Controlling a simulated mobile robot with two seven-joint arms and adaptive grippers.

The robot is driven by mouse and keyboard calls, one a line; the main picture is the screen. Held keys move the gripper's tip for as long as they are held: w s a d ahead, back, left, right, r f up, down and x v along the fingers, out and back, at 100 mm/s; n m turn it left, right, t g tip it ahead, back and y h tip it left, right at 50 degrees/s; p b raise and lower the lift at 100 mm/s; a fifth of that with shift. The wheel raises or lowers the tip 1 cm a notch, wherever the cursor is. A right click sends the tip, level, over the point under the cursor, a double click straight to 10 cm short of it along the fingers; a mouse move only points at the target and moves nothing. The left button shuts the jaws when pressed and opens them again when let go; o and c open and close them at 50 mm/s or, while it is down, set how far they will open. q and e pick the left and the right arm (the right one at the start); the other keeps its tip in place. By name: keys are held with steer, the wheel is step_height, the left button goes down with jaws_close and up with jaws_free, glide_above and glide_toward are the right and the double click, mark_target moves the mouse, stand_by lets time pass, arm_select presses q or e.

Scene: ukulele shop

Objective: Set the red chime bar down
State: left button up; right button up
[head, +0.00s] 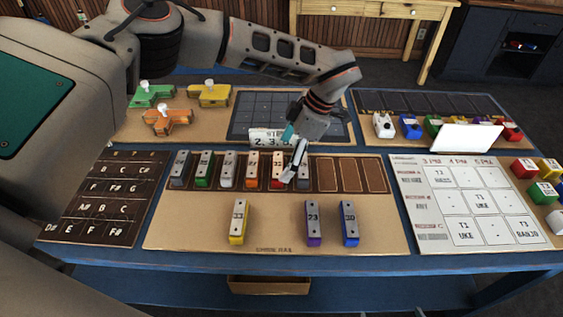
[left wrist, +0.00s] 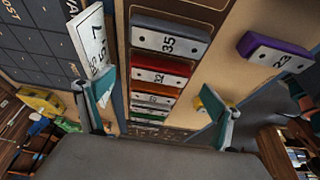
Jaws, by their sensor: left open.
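The red chime bar (head: 278,172), marked 32, lies in the row on the brown rail, between an orange bar (head: 253,170) and a grey bar (head: 304,172) marked 35. In the left wrist view the red bar (left wrist: 160,70) lies flat beside the grey bar (left wrist: 170,38). My left gripper (head: 292,167) is over the right part of the row and partly hides the red and grey bars. In the left wrist view its two fingers (left wrist: 155,110) are spread wide with nothing held between them. My right gripper is not in view.
Three empty slots (head: 350,176) lie right of the grey bar. Loose yellow (head: 240,222), purple (head: 313,223) and blue (head: 349,223) bars lie on the mat in front. A white number card (head: 266,139) stands behind the rail, close to my gripper.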

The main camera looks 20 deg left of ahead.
arm_select(q)
steer(key=s+v, duration=0.1)
steer(key=v, duration=0.7)
steer(key=shift+w+d+r, duration=0.2)
steer(key=shift+w+r, duration=0.1)
steer(key=shift+w, duration=0.25)
